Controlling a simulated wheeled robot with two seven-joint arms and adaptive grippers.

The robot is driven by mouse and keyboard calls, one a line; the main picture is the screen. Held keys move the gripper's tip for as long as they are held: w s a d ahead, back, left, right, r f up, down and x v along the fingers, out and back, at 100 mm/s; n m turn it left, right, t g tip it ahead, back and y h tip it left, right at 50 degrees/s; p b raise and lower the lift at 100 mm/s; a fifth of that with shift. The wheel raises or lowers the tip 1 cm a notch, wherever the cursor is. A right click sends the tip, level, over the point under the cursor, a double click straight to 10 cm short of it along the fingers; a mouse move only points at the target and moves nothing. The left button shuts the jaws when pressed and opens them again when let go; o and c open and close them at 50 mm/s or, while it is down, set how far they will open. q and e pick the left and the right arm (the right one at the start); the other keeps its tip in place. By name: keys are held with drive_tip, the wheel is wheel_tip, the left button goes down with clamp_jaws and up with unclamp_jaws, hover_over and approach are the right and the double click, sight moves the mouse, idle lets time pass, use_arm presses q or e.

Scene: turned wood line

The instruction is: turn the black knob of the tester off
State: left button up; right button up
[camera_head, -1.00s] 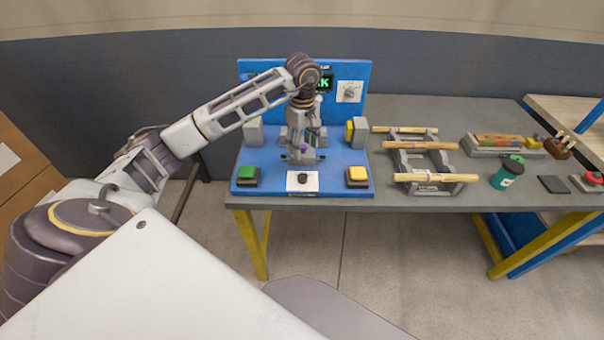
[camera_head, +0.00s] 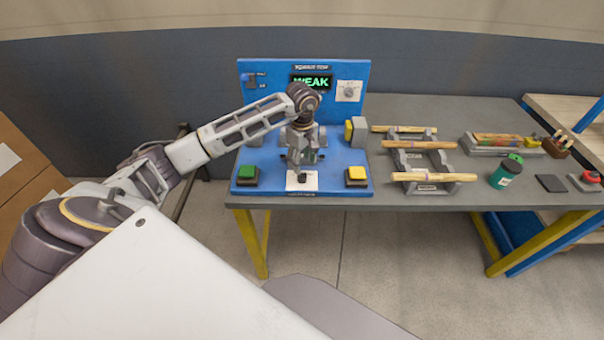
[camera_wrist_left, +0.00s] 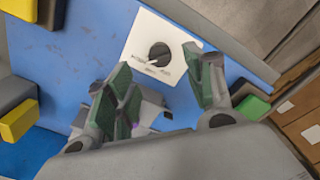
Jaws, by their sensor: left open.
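The blue tester (camera_head: 345,178) stands on the grey bench, and its display (camera_head: 312,82) reads WEAK in green. The black knob (camera_wrist_left: 160,54) sits on a white plate (camera_wrist_left: 143,35) at the tester's front; in the head view the plate (camera_head: 311,181) is partly covered by my left gripper (camera_head: 299,172). In the left wrist view my left gripper (camera_wrist_left: 165,88) is open, with green-padded fingers apart and the knob beyond the gap between the tips. I cannot tell whether a finger touches the knob. The plate's lettering is too small to read. My right gripper is not in view.
A green button (camera_head: 247,173) and a yellow button (camera_head: 357,173) flank the white plate. A second dial (camera_head: 349,91) is on the back panel. To the right are a rack of turned wood (camera_head: 420,160), a green cup (camera_head: 506,174) and a red button (camera_head: 591,177).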

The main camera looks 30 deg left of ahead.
sight(302, 174)
use_arm(q)
drive_tip(key=shift+f+p, duration=0.35)
drive_tip(key=shift+f, duration=3.1)
drive_tip(key=shift+c, duration=0.3)
drive_tip(key=c, duration=1)
